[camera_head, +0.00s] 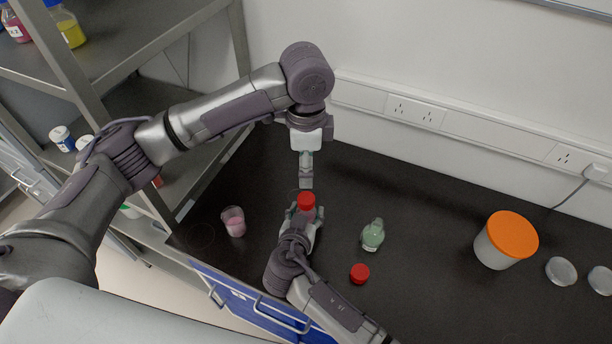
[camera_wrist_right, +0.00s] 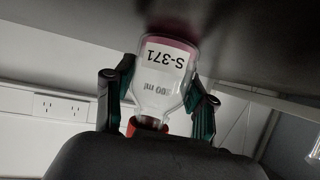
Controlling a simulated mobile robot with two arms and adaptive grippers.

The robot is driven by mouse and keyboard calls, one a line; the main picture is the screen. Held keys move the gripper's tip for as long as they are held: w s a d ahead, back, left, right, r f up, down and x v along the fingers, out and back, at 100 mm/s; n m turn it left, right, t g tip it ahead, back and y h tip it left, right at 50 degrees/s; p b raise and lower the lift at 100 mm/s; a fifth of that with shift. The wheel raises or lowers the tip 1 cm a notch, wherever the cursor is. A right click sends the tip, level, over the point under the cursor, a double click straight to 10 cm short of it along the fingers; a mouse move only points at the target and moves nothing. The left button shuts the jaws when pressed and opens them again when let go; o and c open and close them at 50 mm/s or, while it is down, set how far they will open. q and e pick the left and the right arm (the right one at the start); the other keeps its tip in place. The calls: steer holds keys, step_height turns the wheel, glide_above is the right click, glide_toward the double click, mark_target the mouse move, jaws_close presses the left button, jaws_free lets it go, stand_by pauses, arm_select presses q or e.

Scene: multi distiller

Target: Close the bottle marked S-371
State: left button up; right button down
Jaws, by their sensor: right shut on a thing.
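The bottle marked S-371 (camera_wrist_right: 163,78) is clear, with a white label and a little dark pink liquid at its base. It appears inverted in the right wrist view. My right gripper (camera_head: 303,214) is shut around it above the bench. A red cap (camera_head: 306,201) is at the bottle's mouth; in the wrist view its edge (camera_wrist_right: 133,127) shows beside the neck. Whether it is seated is hidden. My left gripper (camera_head: 306,182) points down just behind the cap in the head view. Its finger gap is not clear, nor whether it touches the cap.
A green bottle (camera_head: 373,236) and a loose red cap (camera_head: 359,273) are right of my right gripper. A beaker of pink liquid (camera_head: 234,222) stands left. A tub with an orange lid (camera_head: 495,252) and two clear dishes (camera_head: 561,271) are farther right. A metal shelf (camera_head: 130,55) is left.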

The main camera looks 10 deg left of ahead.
arm_select(q)
steer(key=shift+r, duration=0.35)
arm_select(e)
steer(key=shift+c, duration=1.4)
jaws_free()
steer(key=v, duration=1.2)
arm_select(q)
steer(key=shift+f, duration=0.1)
arm_select(e)
steer(key=shift+s+f, duration=0.1)
